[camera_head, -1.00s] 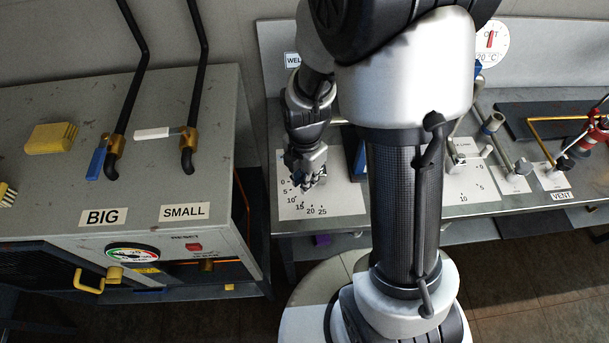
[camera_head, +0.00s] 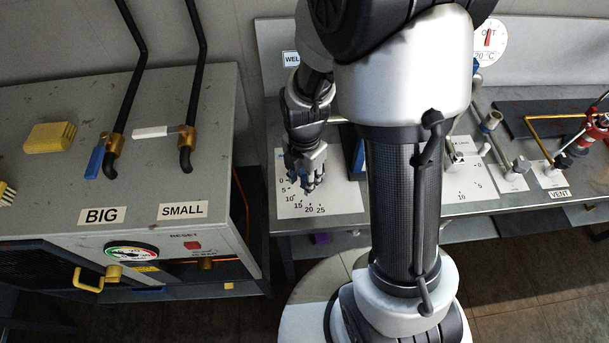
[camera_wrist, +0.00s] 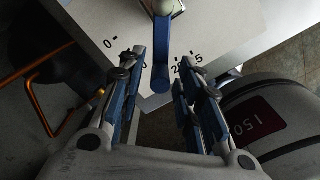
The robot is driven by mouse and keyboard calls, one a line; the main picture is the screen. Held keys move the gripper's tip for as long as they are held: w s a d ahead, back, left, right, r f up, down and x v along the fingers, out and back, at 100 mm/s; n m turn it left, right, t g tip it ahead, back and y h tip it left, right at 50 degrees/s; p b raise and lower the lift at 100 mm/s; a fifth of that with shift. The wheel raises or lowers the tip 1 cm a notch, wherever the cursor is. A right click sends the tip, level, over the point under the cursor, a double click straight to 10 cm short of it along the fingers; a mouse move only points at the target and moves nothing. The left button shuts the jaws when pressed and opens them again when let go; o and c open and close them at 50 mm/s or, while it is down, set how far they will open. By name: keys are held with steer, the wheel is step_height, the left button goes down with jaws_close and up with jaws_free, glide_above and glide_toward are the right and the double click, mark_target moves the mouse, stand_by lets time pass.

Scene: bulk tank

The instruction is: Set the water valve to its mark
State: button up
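The water valve's blue lever (camera_wrist: 161,60) hangs down from a pale round hub in the wrist view. It lies over a white scale plate (camera_wrist: 90,15), which also shows in the head view (camera_head: 330,200) with numbers up to 25. My gripper (camera_wrist: 160,92) is open, with one finger on each side of the lever's free end and narrow gaps visible. The lever points between the 0 and the 20; my fingers hide the numbers between, and I cannot make out a separate mark. In the head view my gripper (camera_head: 309,186) is low over the plate and covers the lever.
A second scale plate (camera_head: 465,190) lies on the bench to the right, partly behind my arm. The cabinet at left carries the BIG (camera_head: 103,216) and SMALL (camera_head: 183,210) labels, with pipes and small levers. An orange pipe (camera_wrist: 35,95) shows at left in the wrist view.

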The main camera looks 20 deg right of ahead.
stand_by(0.3)
step_height(320, 180, up, 12)
stand_by(0.4)
stand_by(0.4)
steer(key=s+r+m+t, duration=0.4)
steer(key=s+r+m, duration=0.8)
steer(key=m, duration=1.1)
steer(key=shift+s+a+t, duration=0.3)
steer(key=shift+s+a, duration=0.1)
steer(key=shift+s, duration=0.5)
